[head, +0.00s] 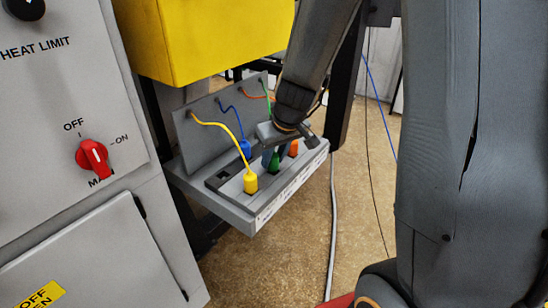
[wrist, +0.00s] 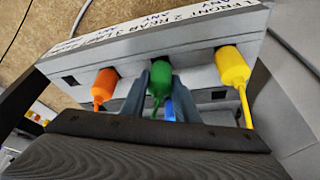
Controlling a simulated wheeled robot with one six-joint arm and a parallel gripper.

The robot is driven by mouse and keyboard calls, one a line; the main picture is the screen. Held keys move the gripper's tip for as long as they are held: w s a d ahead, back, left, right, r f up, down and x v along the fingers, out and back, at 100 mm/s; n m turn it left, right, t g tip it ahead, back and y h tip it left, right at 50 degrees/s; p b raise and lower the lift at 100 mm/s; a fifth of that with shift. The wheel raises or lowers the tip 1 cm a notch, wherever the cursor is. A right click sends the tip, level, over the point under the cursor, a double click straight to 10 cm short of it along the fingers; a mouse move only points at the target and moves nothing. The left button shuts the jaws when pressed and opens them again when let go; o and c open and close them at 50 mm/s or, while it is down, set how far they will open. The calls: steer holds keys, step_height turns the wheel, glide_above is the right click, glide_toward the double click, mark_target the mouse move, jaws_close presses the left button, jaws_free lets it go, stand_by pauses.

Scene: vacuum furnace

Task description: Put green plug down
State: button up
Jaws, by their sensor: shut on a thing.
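The green plug (head: 275,161) is at the front row of the grey socket block, between the yellow plug (head: 250,183) and the orange plug (head: 293,148). In the wrist view my gripper (wrist: 158,88) is shut on the green plug (wrist: 159,74), with a grey finger on each side. I cannot tell whether the plug is fully seated in its socket. The blue plug (head: 244,148) stands in the back row, and its blue also shows behind the fingers in the wrist view (wrist: 169,110). My gripper (head: 275,158) partly hides the block in the head view.
The socket block (head: 240,213) has a labelled front edge and some empty square sockets (head: 223,175). Coloured cables run to a grey upright panel (head: 195,140) behind. A yellow box (head: 205,40) hangs above. A grey control cabinet (head: 60,120) stands left.

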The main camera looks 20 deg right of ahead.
steer(key=shift+f+b, duration=0.3)
steer(key=shift+b, duration=0.05)
steer(key=o, duration=1)
steer(key=shift+r, duration=0.2)
steer(key=shift+r+p, duration=0.2)
steer(key=shift+p, duration=0.3)
steer(key=v, duration=1.2)
steer(key=s+f+m+g, duration=0.1)
steer(key=s+f, duration=0.2)
steer(key=s, duration=0.1)
steer(key=s+f+g, duration=0.1)
steer(key=s+f, duration=0.2)
steer(key=s, duration=0.1)
steer(key=s+f+m+g+h, duration=0.1)
steer(key=s+f, duration=0.3)
steer(key=s, duration=0.1)
steer(key=shift+a+m, duration=0.3)
steer(key=shift+a, duration=0.1)
